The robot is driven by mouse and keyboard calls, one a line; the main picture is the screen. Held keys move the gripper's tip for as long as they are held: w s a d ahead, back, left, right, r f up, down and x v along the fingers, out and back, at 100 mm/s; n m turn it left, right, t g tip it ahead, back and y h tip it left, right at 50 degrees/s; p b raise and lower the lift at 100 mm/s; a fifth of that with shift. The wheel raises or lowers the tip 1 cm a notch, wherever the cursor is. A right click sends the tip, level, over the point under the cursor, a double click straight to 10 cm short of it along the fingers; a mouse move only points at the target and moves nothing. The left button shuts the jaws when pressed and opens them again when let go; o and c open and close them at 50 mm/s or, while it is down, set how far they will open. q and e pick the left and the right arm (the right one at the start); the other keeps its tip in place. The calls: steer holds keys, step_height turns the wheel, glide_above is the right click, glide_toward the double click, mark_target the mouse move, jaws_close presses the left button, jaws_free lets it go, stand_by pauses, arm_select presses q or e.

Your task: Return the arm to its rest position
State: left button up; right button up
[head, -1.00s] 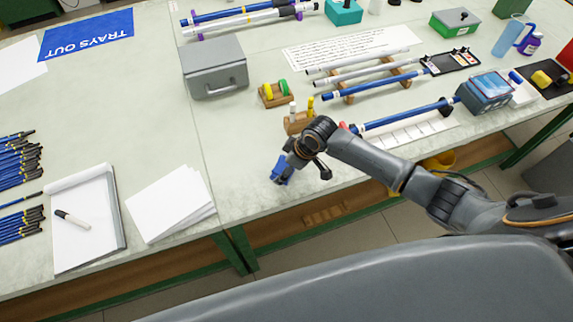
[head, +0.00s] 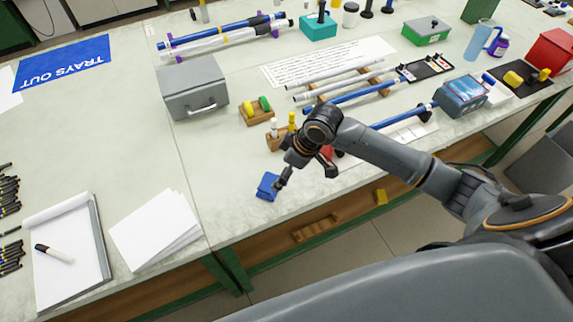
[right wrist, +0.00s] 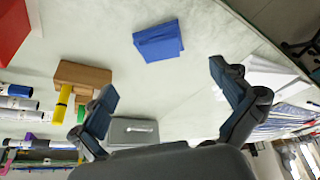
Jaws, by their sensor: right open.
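My right gripper (head: 300,177) is open and empty above the front edge of the table, with my right arm reaching in from the right. In the right wrist view its two fingers (right wrist: 162,80) are spread wide with nothing between them. A small folded blue cloth (head: 268,186) lies on the table just left of the gripper in the head view. The cloth also shows beyond the fingers in the right wrist view (right wrist: 158,41), apart from them. My left gripper is not in view.
A wooden block (head: 279,139) with upright pegs stands behind the gripper. Rods lie on a wooden rack (head: 371,75) at the right, near a blue-grey device (head: 462,97). A grey box (head: 193,92) stands farther back. Paper sheets (head: 156,230) lie left. The table between is clear.

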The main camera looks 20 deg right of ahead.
steer(key=shift+v, duration=1.1)
